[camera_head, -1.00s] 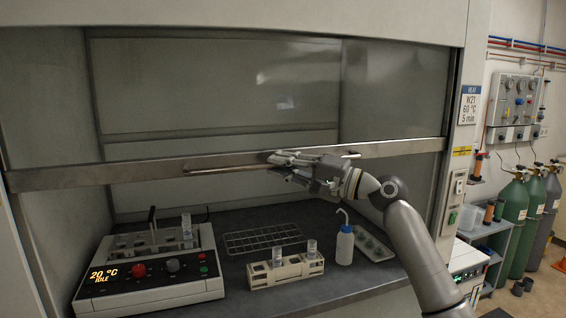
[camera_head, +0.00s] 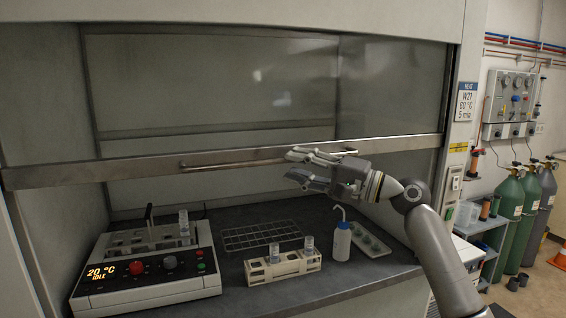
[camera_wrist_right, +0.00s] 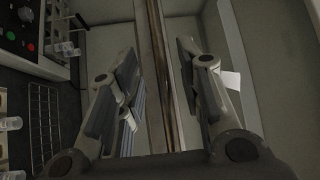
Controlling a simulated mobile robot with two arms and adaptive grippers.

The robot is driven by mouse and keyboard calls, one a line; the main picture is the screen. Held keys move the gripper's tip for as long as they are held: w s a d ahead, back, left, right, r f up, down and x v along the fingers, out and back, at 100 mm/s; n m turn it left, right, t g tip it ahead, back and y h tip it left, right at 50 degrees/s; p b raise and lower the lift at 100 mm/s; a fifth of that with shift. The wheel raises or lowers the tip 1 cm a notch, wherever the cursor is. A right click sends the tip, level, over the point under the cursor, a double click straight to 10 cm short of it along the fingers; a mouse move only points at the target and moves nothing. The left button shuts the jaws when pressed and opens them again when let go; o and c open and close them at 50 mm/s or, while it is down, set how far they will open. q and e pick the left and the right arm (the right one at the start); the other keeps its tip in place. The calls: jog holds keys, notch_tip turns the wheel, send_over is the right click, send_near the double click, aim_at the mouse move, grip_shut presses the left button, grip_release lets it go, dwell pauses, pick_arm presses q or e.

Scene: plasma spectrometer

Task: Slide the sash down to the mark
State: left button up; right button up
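The sash (camera_head: 220,90) is a clear pane with a metal bottom rail (camera_head: 130,168), partly lowered across the hood opening. A thin bar handle (camera_head: 225,163) runs along the rail; its right part is behind my gripper. A yellow label (camera_head: 458,147) on the right frame post sits about level with the rail's right end. My right gripper (camera_head: 300,168) is open in front of the handle's right part. In the right wrist view, its fingers (camera_wrist_right: 158,75) are spread on either side of the handle, with gaps visible. My left gripper is not in view.
Inside the hood stand a heater block (camera_head: 150,280) reading 20 °C IDLE, a wire rack (camera_head: 262,235), a tube rack (camera_head: 283,270), a wash bottle (camera_head: 341,240) and a tray (camera_head: 370,241). Gas cylinders (camera_head: 510,210) stand at the right.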

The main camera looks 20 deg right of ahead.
jog(key=v, duration=0.7)
jog(key=shift+s+d, duration=0.1)
